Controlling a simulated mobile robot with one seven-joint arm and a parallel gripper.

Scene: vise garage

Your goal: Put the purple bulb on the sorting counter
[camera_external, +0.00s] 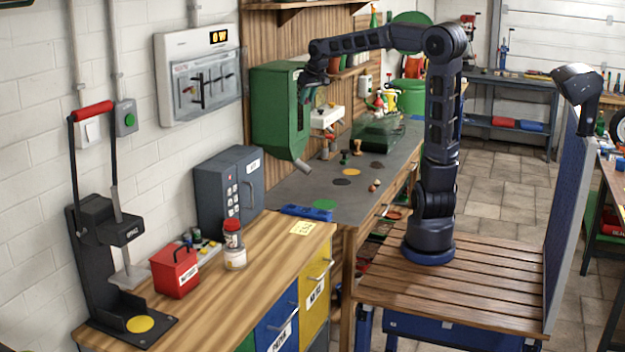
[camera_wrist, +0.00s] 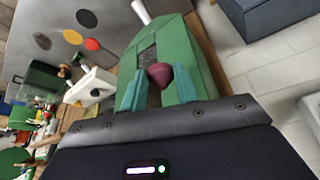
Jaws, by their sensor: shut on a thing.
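The purple bulb (camera_wrist: 160,74) shows in the wrist view between the teal fingertips of my gripper (camera_wrist: 156,86), which is shut on it. In the external view my gripper (camera_external: 309,84) is at the right side of the green wall-mounted box (camera_external: 276,108), high above the counter; the bulb cannot be made out there. The grey counter (camera_external: 310,187) bears coloured round spots and runs along the wall below; I take it for the sorting counter. The green box also shows right behind the bulb in the wrist view (camera_wrist: 192,48).
A dark green clear-topped case (camera_external: 377,137) and a white box (camera_external: 327,117) are near the counter's back. Small objects stand near the black and yellow spots. A blue item (camera_external: 307,213) lies at the front edge. Bare grey surface lies between the spots.

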